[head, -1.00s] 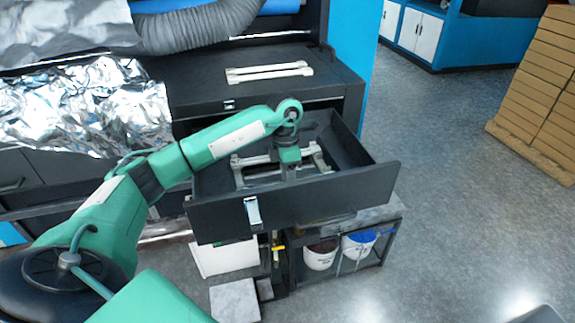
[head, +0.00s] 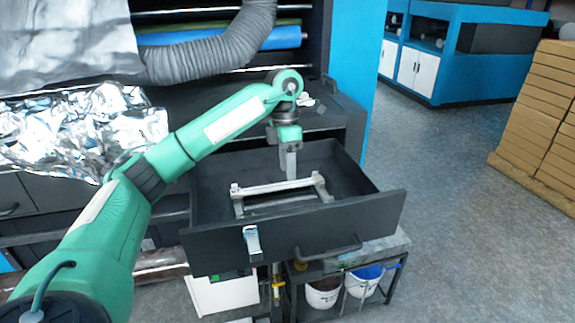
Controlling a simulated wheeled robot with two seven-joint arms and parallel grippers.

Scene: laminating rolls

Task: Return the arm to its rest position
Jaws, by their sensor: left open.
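My left arm reaches in from the lower left, bent at the elbow, with its wrist above the open drawer. My left gripper (head: 290,172) points down over the drawer, its finger behind the light frame-like holder. It is open and I see nothing held in it. The dark drawer (head: 300,230) is pulled out and holds the light grey holder (head: 275,187) on its floor. The wrist and forearm hide part of the cabinet top behind. My right gripper is not in view.
Crumpled silver foil (head: 85,130) lies at the left beside my arm. A grey hose (head: 215,55) hangs above. A low shelf with white buckets (head: 322,292) stands below the drawer. Stacked boxes (head: 540,115) stand at the right, with clear floor (head: 440,200) between.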

